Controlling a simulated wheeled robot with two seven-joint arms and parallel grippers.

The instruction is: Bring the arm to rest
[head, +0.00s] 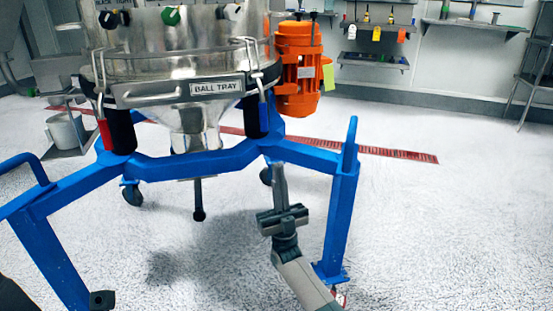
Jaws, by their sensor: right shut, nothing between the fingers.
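My right arm comes up from the bottom centre. Its gripper (279,172) points up and away, with its fingers together and nothing between them. It stands in front of the blue frame (205,162) of the powder sifter, left of the frame's right front leg (340,215). I cannot tell whether it touches the frame. The steel sifter (150,68) sits on the frame, with a handled ball tray (180,91) at its front. My left gripper is not clearly seen.
An orange motor (298,70) is at the sifter's right side. A steel outlet cone (196,125) hangs below. A white container (65,130) stands at the left. A red floor grate (395,154) runs behind. Wall shelves (374,62) hold small items. The floor at right is clear.

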